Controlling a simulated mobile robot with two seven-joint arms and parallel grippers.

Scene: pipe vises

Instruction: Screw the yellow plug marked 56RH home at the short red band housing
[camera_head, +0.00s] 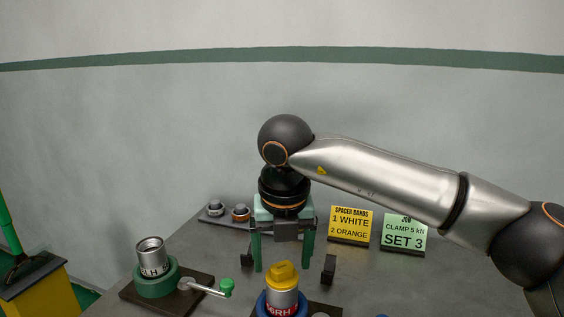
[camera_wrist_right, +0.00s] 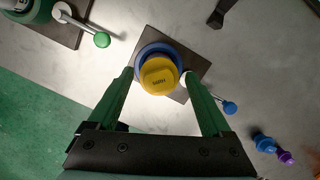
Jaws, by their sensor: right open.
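The yellow plug (camera_head: 283,273) sits on top of a silver housing (camera_head: 283,297) with a red band; letters ending in RH show on the band, partly cut off. The housing stands in a blue vise (camera_head: 262,304). In the right wrist view the yellow plug (camera_wrist_right: 160,78) is seen from above, inside the blue ring (camera_wrist_right: 146,52), with small lettering I cannot read surely. My right gripper (camera_head: 282,262) is open, pointing down over the plug; its green fingers (camera_wrist_right: 158,75) lie either side of the plug, with gaps visible. My left gripper is not in view.
A green vise (camera_head: 158,282) with a silver housing (camera_head: 152,256) and green-knobbed handle stands left. A yellow sign (camera_head: 350,225) and green sign (camera_head: 403,233) stand behind right. Small parts (camera_head: 240,213) sit on a back rack. Blue and purple pieces (camera_wrist_right: 264,143) lie on the table.

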